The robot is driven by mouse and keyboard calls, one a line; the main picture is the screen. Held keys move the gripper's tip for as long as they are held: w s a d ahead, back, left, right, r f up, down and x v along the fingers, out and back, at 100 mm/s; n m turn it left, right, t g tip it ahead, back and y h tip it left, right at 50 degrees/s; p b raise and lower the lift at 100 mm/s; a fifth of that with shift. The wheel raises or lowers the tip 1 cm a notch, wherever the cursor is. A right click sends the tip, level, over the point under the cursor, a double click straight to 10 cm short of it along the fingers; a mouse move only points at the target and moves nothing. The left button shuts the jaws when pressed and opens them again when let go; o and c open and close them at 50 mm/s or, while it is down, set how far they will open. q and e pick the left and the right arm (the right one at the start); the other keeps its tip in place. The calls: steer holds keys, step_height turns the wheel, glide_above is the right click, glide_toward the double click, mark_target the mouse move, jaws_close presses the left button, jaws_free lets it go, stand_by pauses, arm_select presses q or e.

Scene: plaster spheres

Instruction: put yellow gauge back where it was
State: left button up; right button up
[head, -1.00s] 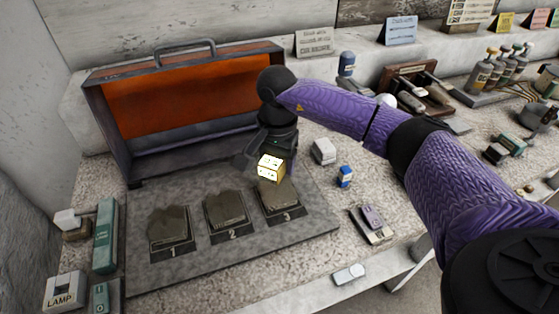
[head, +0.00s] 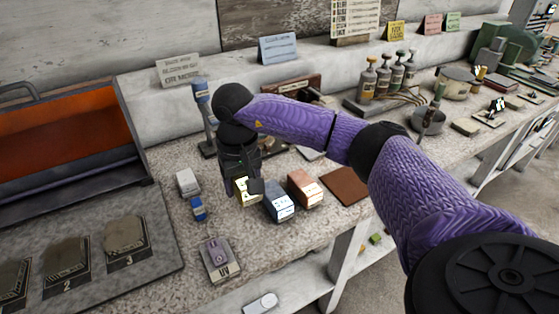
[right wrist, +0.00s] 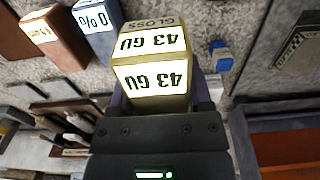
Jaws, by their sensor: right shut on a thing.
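The yellow gauge (head: 243,193) is in my right gripper (head: 246,180), which is shut on it. In the head view it is just left of a blue-grey gauge (head: 280,206), low over the bench; I cannot tell whether it touches the bench. In the right wrist view the yellow gauge (right wrist: 150,62) shows lit faces reading "43 GU" and the word "GLOSS". A copper-brown gauge (head: 305,189) stands right of the blue-grey one. The blue-grey gauge (right wrist: 98,18) and the copper-brown gauge (right wrist: 55,38) also show in the right wrist view. My left gripper is out of view.
A brown square pad (head: 346,186) lies right of the gauges. A white block (head: 187,183), a blue bottle (head: 198,209) and a purple UV device (head: 219,262) are to the left. The numbered sample board (head: 165,275) and orange-lined box (head: 70,140) are farther left.

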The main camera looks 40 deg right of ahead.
mark_target(246, 222)
steer(key=f+b, duration=0.1)
steer(key=f, duration=0.4)
steer(key=f+b, duration=0.1)
steer(key=f, duration=0.3)
steer(key=shift+a+f, duration=0.2)
steer(key=shift+f, duration=0.2)
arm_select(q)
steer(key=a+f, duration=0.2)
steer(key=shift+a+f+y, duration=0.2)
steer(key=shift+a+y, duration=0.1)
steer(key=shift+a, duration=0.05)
arm_select(e)
steer(key=shift+w+r, duration=0.1)
steer(key=o, duration=0.7)
steer(key=shift+f, duration=0.2)
steer(key=o, duration=0.4)
steer(key=shift+r, duration=0.25)
step_height(246, 222, up, 11)
steer(key=p, duration=0.2)
steer(key=shift+r+p, duration=0.2)
steer(key=shift+p, duration=0.2)
steer(key=shift+r, duration=0.3)
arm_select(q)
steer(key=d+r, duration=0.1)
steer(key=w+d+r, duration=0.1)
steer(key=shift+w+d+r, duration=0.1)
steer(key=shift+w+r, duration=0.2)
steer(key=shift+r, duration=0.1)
